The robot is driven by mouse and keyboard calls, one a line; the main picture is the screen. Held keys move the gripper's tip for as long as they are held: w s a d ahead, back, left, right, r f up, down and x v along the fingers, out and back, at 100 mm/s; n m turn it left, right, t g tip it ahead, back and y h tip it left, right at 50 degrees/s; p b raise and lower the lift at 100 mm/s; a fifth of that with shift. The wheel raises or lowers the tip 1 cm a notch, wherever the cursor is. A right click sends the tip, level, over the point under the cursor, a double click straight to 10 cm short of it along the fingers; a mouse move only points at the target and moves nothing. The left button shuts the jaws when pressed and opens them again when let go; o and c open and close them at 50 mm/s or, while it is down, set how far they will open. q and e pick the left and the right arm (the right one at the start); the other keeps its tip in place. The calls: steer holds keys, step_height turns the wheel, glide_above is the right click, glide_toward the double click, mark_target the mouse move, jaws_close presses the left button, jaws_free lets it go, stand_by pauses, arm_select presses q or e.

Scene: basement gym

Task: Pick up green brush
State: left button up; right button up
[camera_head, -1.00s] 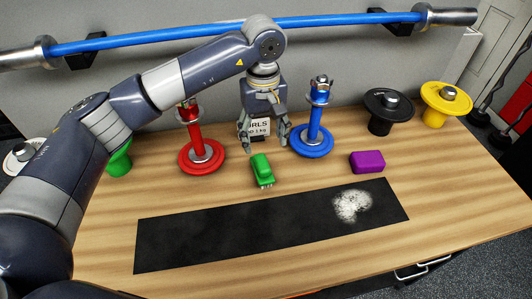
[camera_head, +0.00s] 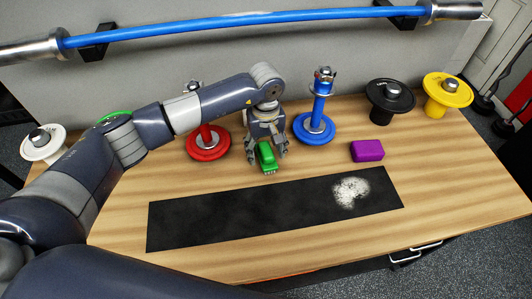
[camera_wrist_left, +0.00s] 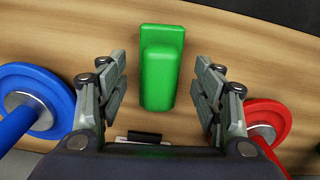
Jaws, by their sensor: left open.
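The green brush (camera_head: 267,156) lies on the wooden table behind the black mat. It also shows in the left wrist view (camera_wrist_left: 160,75), with its length running away between the fingers. My left gripper (camera_head: 268,158) is open, with one finger on each side of the brush. In the left wrist view the left gripper (camera_wrist_left: 163,98) shows a gap between each finger and the brush. The brush's bristles are barely visible at its front end. My right gripper is not in view.
A red weight stand (camera_head: 208,145) is close on the left of the gripper and a blue one (camera_head: 314,128) on the right. A purple block (camera_head: 367,150) lies further right. The black mat (camera_head: 230,211) with white powder (camera_head: 350,191) lies in front. A blue bar (camera_head: 260,27) hangs behind.

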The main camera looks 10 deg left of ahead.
mark_target(265, 151)
arm_select(q)
steer(key=shift+c, duration=1.1)
steer(key=c, duration=1)
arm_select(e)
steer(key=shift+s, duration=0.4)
arm_select(q)
steer(key=shift+w+r, duration=0.1)
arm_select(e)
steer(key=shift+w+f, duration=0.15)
arm_select(q)
steer(key=shift+r+b, duration=0.6)
steer(key=shift+s+r+b, duration=0.25)
steer(key=shift+r+b, duration=0.1)
steer(key=shift+r, duration=0.15)
steer(key=shift+s+r+b, duration=0.2)
steer(key=shift+r+b, duration=0.15)
steer(key=shift+r, duration=0.1)
steer(key=s+a+b, duration=0.1)
steer(key=s, duration=0.4)
steer(key=s+a+r+b, duration=0.1)
steer(key=s+b, duration=0.1)
steer(key=s, duration=0.3)
steer(key=s+b, duration=0.1)
steer(key=s, duration=0.4)
steer(key=shift+a+r+b, duration=0.35)
steer(key=shift+a, duration=0.05)
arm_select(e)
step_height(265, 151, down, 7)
